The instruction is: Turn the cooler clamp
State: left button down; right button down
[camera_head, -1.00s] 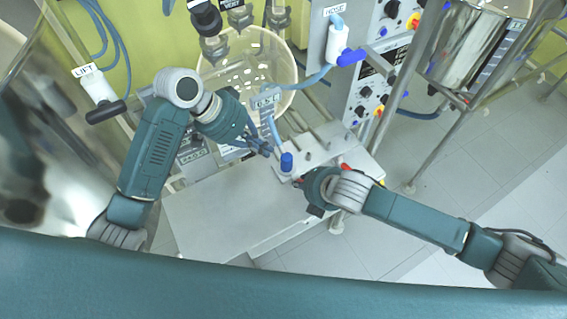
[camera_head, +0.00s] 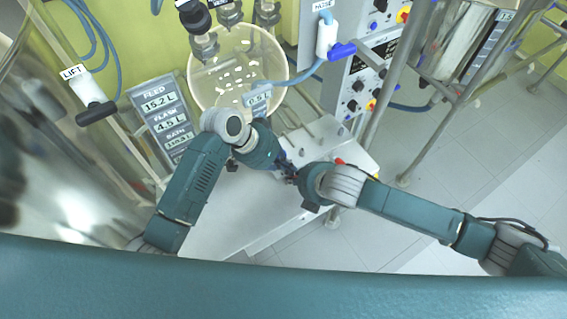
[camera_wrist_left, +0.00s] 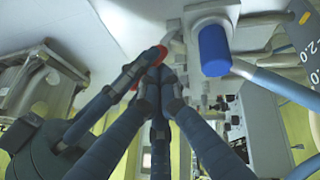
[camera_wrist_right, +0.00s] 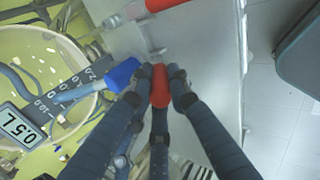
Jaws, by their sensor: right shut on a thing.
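My right gripper (camera_wrist_right: 160,77) is shut on a short red handle (camera_wrist_right: 160,88), its fingers on both sides of it. The red handle also shows in the left wrist view (camera_wrist_left: 164,38), partly behind fingers; I take it to be the clamp's handle. In the head view the grippers hide it. My left gripper (camera_wrist_left: 161,85) has its fingertips drawn together close by, with nothing clearly between them. In the head view the left gripper (camera_head: 284,166) and right gripper (camera_head: 295,175) are almost touching. A blue cap (camera_wrist_left: 213,50) stands beside the handle; it also shows in the right wrist view (camera_wrist_right: 122,75).
A second red handle (camera_wrist_right: 163,4) lies farther along the pale bench (camera_head: 235,215). A large round bowl (camera_head: 272,65) and blue hose stand behind. Display panels (camera_head: 165,115) are at left, a control box (camera_head: 365,85) at right. The bench front is clear.

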pick_arm(q)
jog(key=shift+s, duration=0.1)
jog(key=shift+s+d+f, duration=0.35)
jog(key=shift+s+d, duration=0.1)
jog(key=shift+d+f, duration=0.1)
jog(key=shift+d, duration=0.05)
pick_arm(e)
jog(key=c, duration=1.6)
grip_release()
jog(key=shift+w+r, duration=0.1)
jog(key=shift+c, duration=0.2)
pick_arm(q)
jog(key=shift+y, duration=0.3)
pick_arm(e)
jog(key=shift+r, duration=0.1)
